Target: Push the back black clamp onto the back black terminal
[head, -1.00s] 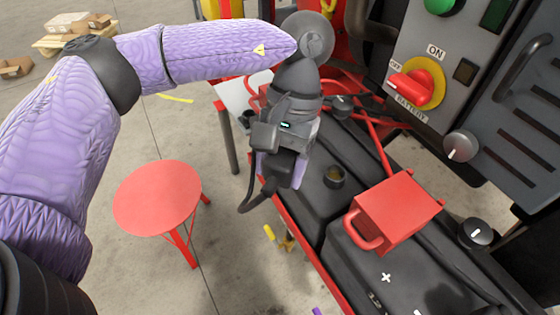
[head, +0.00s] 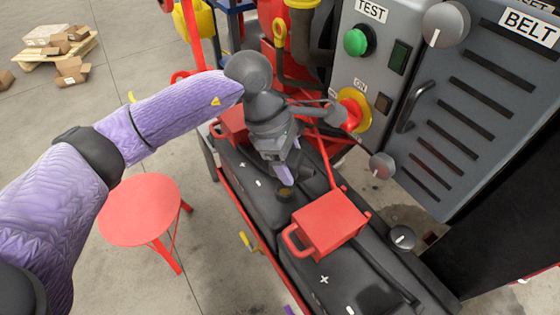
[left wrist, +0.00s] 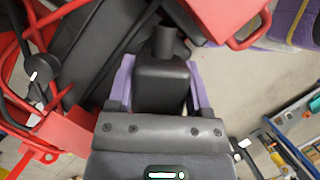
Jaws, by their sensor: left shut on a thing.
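My left gripper (head: 286,174) is shut on a black block, which I take as the back black clamp (left wrist: 162,85). In the left wrist view the block sits between the two purple fingers (left wrist: 160,88), with a dark round piece at its far end. In the head view the gripper hides the clamp. The fingertips are just behind a dark round post with a brownish top (head: 286,192), likely the back black terminal, on the back battery (head: 245,182). I cannot tell whether clamp and post touch. A small purple tip (head: 289,310) at the bottom edge may be my right gripper.
A red box with a handle (head: 330,224) stands in front of the post. A black knob-like cap (head: 402,237) is right of it. The grey control panel (head: 450,110) rises at the right. A red stool (head: 140,209) stands on open floor at left.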

